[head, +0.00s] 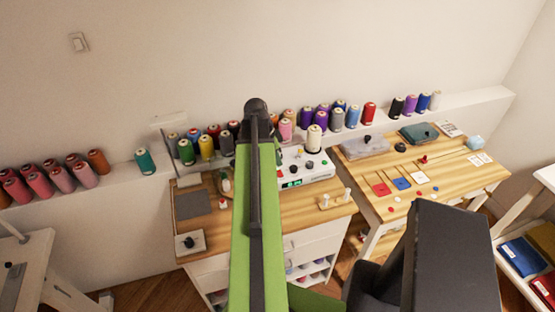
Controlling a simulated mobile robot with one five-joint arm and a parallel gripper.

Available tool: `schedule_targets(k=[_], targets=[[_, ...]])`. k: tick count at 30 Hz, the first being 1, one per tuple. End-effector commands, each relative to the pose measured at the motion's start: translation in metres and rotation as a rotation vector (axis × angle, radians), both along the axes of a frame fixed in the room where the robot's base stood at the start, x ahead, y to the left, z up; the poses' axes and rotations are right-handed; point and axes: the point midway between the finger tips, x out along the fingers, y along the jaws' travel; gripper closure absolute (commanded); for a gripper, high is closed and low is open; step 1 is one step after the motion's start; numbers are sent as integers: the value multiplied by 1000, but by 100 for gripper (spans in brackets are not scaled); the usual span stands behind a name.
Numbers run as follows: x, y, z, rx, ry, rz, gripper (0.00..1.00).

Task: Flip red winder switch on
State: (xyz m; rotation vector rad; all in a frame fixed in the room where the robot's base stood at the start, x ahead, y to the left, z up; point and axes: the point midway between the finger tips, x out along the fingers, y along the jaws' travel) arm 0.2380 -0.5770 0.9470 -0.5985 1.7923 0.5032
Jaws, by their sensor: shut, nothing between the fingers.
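A white machine (318,182) with a green-lit display (292,184) and dark knobs stands at the back of the middle wooden table, and it looks like the winder. A small red spot (280,172) shows at its left side, right beside my green arm. I cannot tell if this spot is the red switch, or which way it is set. A cream thread cone (314,139) stands at the machine's back. My arm crosses in front and hides the machine's left part. My gripper's fingers do not show in this view.
The middle table (270,222) holds a grey mat (194,204), a small box with a black knob (190,243) and a wooden spool stand (335,200). A second table (450,185) stands to the right. Thread cones line the wall ledge (120,181) behind.

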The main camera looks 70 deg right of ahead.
Motion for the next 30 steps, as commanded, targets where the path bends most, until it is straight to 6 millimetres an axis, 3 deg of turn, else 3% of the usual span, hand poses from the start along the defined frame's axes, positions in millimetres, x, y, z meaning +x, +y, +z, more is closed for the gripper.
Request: schedule_targets(k=[1, 3, 11, 30], targets=[[0, 5, 24, 0, 0, 0, 100], [1, 11, 40, 0, 0, -1, 100], [8, 29, 87, 0, 0, 0, 100], [13, 33, 88, 0, 0, 7, 100]])
